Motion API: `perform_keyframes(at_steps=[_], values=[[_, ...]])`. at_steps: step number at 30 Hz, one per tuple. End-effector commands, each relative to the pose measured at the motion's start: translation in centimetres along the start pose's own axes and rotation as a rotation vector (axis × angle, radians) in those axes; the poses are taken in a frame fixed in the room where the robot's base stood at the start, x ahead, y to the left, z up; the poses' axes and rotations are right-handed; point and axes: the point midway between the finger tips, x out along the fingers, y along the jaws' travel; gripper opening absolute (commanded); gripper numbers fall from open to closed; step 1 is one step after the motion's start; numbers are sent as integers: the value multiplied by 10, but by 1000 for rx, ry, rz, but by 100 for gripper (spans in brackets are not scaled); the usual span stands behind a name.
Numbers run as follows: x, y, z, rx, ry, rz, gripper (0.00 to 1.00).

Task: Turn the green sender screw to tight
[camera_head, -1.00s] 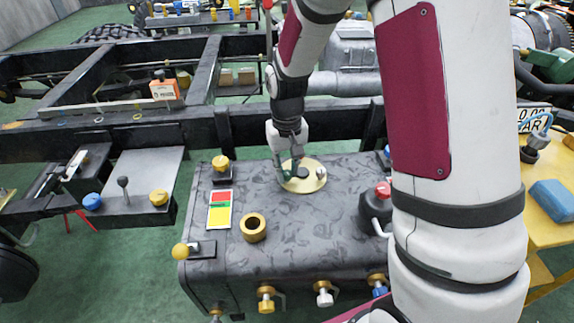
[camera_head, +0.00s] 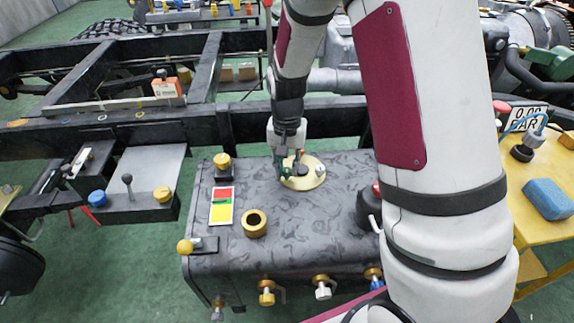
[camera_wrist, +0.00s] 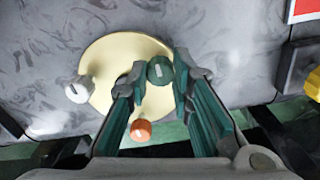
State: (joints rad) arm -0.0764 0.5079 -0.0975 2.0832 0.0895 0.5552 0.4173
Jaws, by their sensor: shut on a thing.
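The brass-coloured sender disc (camera_head: 314,183) lies on top of the dark tank (camera_head: 330,215). In the wrist view the disc (camera_wrist: 110,55) carries a green screw (camera_wrist: 160,70) with a pale slot mark, a white screw (camera_wrist: 79,91) at its left edge and an orange screw (camera_wrist: 141,130) lower down. My gripper (camera_wrist: 160,74) has its two green-padded fingers on either side of the green screw and is shut on it. In the head view my gripper (camera_head: 288,170) points down at the disc's left part and hides the green screw.
A black frame rail (camera_head: 170,130) runs behind my gripper.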

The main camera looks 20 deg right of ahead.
Motion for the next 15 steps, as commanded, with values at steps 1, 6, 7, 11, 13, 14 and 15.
perform_keyframes(at_steps=[1, 6, 7, 11, 13, 14, 15], values=[[0, -1, -1, 1, 3, -2, 0], [0, -1, -1, 0, 3, -3, 0], [0, -1, -1, 0, 3, -3, 23], [0, -1, -1, 0, 3, -2, 41], [0, -1, -1, 0, 2, -2, 41], [0, -1, -1, 0, 2, -2, 41], [0, -1, -1, 0, 2, -2, 41]])
